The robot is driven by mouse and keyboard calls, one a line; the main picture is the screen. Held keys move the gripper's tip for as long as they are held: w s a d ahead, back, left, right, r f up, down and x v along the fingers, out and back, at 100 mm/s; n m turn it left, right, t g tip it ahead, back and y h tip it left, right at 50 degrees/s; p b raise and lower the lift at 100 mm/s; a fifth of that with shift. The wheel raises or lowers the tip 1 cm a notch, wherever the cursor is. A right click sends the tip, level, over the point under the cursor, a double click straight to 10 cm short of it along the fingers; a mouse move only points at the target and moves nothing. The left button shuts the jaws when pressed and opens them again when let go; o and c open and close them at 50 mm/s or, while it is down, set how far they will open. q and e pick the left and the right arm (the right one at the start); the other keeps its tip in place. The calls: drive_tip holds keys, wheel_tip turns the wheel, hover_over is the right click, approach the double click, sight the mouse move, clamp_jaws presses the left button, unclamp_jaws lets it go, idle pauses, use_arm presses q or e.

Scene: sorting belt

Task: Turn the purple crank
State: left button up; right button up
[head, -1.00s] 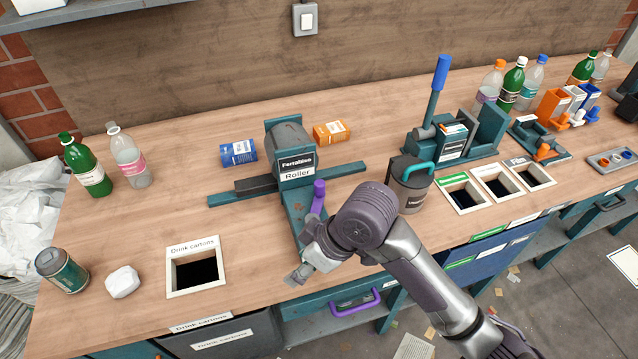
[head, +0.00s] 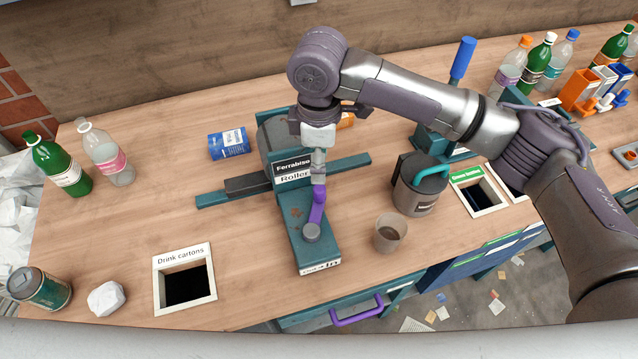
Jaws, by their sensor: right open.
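The purple crank (head: 317,209) sits on the teal base of the roller machine (head: 293,172), labelled "Ferrabise Roller". Its round grey hub (head: 311,232) is at the near end, and its purple part runs up and away from the hub. My right gripper (head: 318,175) points down over the far end of the crank. It is open, with its fingertips at or just above the purple part. I cannot tell whether they touch it or stand around it. My left gripper is not in view.
A clear cup (head: 390,233) and a grey jug (head: 416,190) with a teal handle stand right of the machine. A blue can (head: 229,144) lies behind left. A drink cartons opening (head: 157,280) is at the front left. Bare table lies left of the machine.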

sight(319, 188)
wheel_tip(319, 188, down, 4)
drive_tip(key=shift+p, duration=0.3)
drive_tip(key=shift+w+f, duration=0.2)
drive_tip(key=shift+f, duration=0.85)
wheel_tip(319, 188, down, 4)
drive_tip(key=shift+w+r+p, duration=0.1)
drive_tip(key=shift+p, duration=0.25)
drive_tip(key=shift+f, duration=0.65)
drive_tip(key=c, duration=1)
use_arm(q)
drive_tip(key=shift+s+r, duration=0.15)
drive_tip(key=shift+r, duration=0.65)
use_arm(e)
clamp_jaws()
